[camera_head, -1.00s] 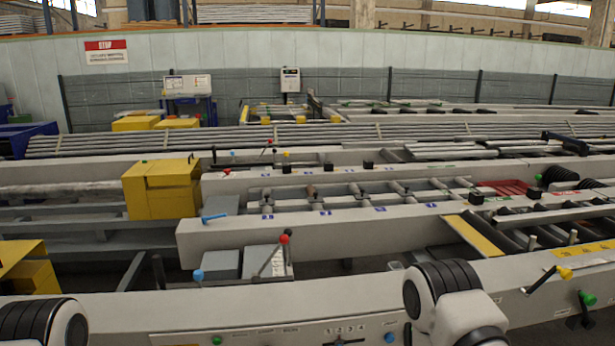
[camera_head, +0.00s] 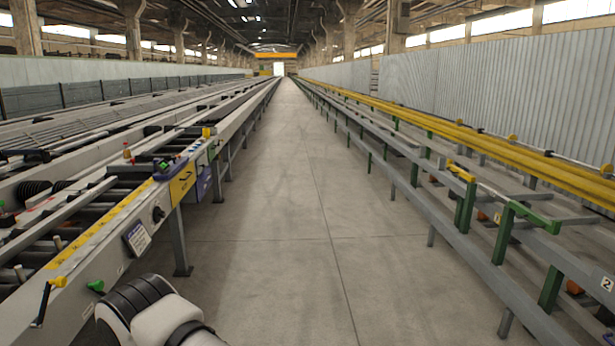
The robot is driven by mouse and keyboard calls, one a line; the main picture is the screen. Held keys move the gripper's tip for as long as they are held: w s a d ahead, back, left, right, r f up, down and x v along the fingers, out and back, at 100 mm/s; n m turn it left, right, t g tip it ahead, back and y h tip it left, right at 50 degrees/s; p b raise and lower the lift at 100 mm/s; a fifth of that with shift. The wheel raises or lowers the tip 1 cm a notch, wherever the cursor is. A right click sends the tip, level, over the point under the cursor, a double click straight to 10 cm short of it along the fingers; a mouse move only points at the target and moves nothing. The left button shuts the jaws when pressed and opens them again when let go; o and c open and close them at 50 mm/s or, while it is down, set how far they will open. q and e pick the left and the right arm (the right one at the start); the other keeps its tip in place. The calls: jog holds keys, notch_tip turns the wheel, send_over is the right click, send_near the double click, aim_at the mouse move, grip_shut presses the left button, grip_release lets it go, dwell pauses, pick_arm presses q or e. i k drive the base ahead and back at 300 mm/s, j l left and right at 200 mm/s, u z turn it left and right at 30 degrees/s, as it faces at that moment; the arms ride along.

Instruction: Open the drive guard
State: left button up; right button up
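I cannot make out a part that is clearly the drive guard in the present view. On the left runout table (camera_head: 105,275), a yellow panel (camera_head: 182,182) and a purple box (camera_head: 204,184) sit on the near side, partway down. I cannot tell whether either belongs to the guard. A black knob (camera_head: 158,213) and a white label plate (camera_head: 137,238) are on the same side, closer to me. Only a white and black joint of one of my arms shows at the bottom left. Neither gripper is in view.
A yellow-knobbed lever (camera_head: 55,283) and a green-knobbed lever (camera_head: 97,286) stick out from the table's near end. A clear concrete aisle (camera_head: 275,200) runs straight ahead. A grey rack (camera_head: 470,235) with green posts and yellow rails (camera_head: 490,140) lines the right side.

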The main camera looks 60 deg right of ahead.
aim_at(181, 184)
jog(key=z, duration=1.35)
jog(key=i+l+z, duration=0.15)
jog(key=i+z, duration=0.2)
jog(key=i, duration=0.55)
